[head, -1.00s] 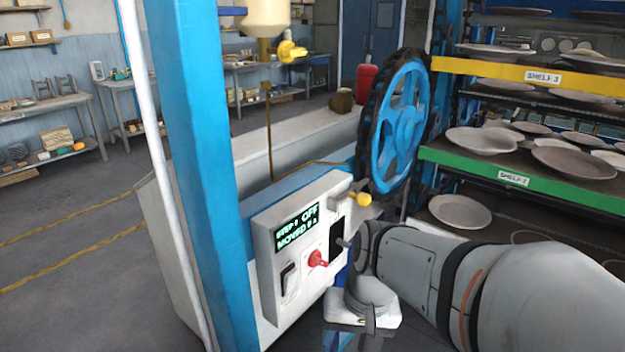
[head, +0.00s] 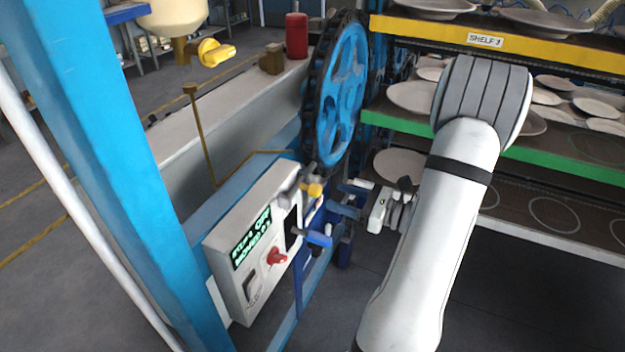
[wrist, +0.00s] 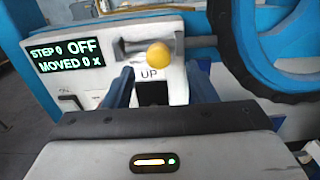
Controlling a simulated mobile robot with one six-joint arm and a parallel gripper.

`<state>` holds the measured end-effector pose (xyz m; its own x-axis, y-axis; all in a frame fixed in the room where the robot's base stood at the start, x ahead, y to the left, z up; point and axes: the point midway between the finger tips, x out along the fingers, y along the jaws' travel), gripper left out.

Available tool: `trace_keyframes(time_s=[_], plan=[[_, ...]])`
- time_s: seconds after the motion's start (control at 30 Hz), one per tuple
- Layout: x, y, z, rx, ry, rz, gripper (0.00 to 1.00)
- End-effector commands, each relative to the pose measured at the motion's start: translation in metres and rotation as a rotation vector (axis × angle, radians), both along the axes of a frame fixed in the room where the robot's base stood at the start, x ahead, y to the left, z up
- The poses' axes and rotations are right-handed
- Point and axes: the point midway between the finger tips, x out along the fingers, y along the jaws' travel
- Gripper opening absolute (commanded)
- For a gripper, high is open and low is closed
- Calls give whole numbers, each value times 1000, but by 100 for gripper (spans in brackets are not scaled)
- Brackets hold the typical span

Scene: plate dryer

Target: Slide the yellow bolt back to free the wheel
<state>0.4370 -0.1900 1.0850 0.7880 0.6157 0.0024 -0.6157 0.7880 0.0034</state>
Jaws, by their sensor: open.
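The yellow bolt knob (head: 315,190) sits on a grey rod at the upper right corner of the white control box. In the wrist view the yellow knob (wrist: 158,54) shows at the right part of its grey bracket, above the word UP. The blue spoked wheel (head: 342,90) with a dark toothed rim stands behind the bolt; part of it shows at right in the wrist view (wrist: 270,45). My gripper (wrist: 160,84) is open and empty, its two blue fingers pointing at the box. The knob appears between and beyond the fingertips, apart from them.
The control box (head: 240,250) has a display reading OFF, a red knob (head: 276,256) and a switch. A blue post (head: 110,160) stands at left. Plate shelves (head: 480,150) stand at right, behind my arm. A yellow handle (head: 214,52) hangs below a hopper at upper left.

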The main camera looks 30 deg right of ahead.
Motion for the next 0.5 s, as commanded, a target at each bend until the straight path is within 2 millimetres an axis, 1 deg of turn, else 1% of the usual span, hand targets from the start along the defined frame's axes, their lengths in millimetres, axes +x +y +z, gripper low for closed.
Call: trace_keyframes(time_s=[0.3,0.5], plan=[[38,32,2,-1,2,6,51],[54,44,1,-3,0,4,51]])
